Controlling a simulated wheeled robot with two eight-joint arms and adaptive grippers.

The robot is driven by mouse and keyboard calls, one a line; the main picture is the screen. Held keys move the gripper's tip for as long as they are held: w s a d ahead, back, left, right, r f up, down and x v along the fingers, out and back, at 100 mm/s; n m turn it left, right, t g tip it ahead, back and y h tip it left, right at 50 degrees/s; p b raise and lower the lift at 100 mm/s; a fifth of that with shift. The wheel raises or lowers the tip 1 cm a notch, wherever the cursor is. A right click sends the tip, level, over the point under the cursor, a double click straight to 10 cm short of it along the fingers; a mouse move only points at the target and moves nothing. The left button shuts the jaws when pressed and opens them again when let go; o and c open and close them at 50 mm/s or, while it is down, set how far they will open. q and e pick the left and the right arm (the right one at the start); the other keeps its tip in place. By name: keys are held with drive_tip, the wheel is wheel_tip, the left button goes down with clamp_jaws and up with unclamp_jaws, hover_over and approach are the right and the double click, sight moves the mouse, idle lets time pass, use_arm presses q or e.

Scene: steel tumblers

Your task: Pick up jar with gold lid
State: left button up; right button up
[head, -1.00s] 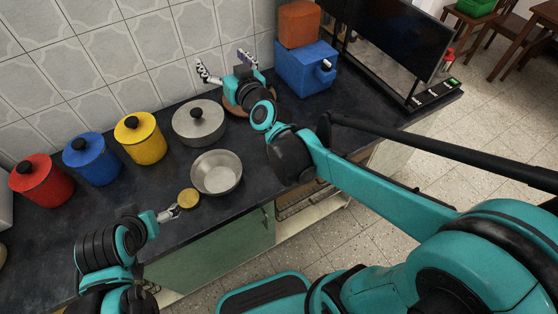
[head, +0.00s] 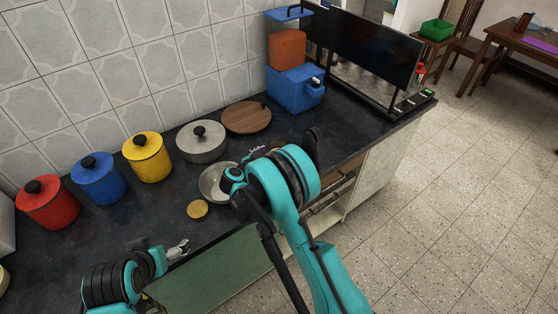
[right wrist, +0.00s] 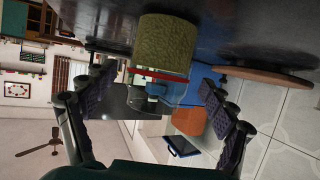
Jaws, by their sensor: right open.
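A round gold top (head: 197,209) shows on the dark counter in the head view, in front of the steel bowl. In the right wrist view a jar (right wrist: 168,42) with a gold-green body, red ring and clear glass part stands on the counter, upside down in the picture. I cannot tell whether both are the same thing. My right gripper (right wrist: 160,95) is open and empty, its fingers on either side of the jar in that view, apart from it. In the head view its fingers (head: 256,151) are mostly behind my arm. My left gripper (head: 180,247) is low over the counter's front edge.
Red (head: 47,202), blue (head: 98,180) and yellow (head: 148,159) canisters and a lidded steel pot (head: 201,143) line the wall. The steel bowl (head: 212,184) is partly covered by my right arm. A wooden board (head: 247,118), blue machine (head: 294,92) and black screen (head: 372,50) stand behind.

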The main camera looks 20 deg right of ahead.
drive_tip(key=b+x, duration=0.2)
drive_tip(key=x, duration=0.4)
drive_tip(key=shift+w+d+f, duration=0.1)
drive_tip(key=shift+d+f, duration=0.1)
drive_tip(key=shift+r, duration=0.1)
drive_tip(key=shift+c, duration=1)
drive_tip(key=c, duration=1.5)
